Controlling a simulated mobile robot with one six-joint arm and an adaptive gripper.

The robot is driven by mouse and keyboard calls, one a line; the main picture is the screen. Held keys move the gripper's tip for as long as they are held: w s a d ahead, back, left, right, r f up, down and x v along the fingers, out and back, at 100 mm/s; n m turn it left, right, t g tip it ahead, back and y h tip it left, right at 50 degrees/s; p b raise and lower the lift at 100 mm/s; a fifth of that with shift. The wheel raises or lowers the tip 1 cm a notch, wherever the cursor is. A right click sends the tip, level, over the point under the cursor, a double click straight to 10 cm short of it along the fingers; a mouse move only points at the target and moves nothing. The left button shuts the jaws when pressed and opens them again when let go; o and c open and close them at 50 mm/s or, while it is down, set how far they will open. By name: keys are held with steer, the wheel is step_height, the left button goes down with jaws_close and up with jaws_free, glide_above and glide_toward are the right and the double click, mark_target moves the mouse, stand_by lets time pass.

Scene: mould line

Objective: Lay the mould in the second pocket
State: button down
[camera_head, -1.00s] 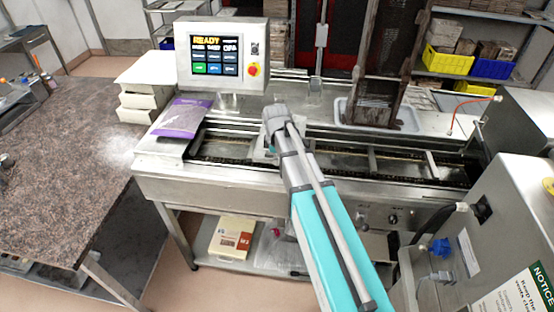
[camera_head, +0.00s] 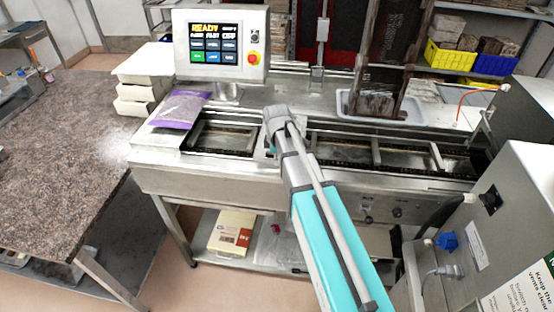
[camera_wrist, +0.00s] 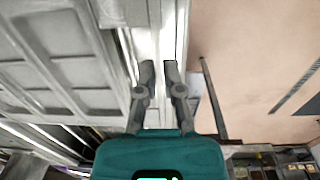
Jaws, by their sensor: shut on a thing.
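The mould (camera_wrist: 78,72), a pale grey panel with rectangular hollows, fills the left of the wrist view. My gripper (camera_wrist: 159,66) is beside its right edge, shut on it; the exact contact between the fingers is hard to make out. In the head view my gripper (camera_head: 272,142) is over the front of the machine's long channel, and my arm hides most of the mould. Crossbars divide the channel into pockets: one left of my gripper (camera_head: 226,139) and others to the right (camera_head: 405,156). I cannot tell which is the second.
A purple-edged bag (camera_head: 182,109) lies on the machine's left end. The control screen (camera_head: 220,45) stands behind, reading READY. A dark upright frame in a pale tray (camera_head: 350,110) stands behind the channel. Steel cabinets (camera_head: 500,200) close off the right.

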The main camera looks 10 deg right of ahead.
steer(key=shift+f+b, duration=1.2)
steer(key=shift+f, duration=0.15)
steer(key=c, duration=0.7)
jaws_free()
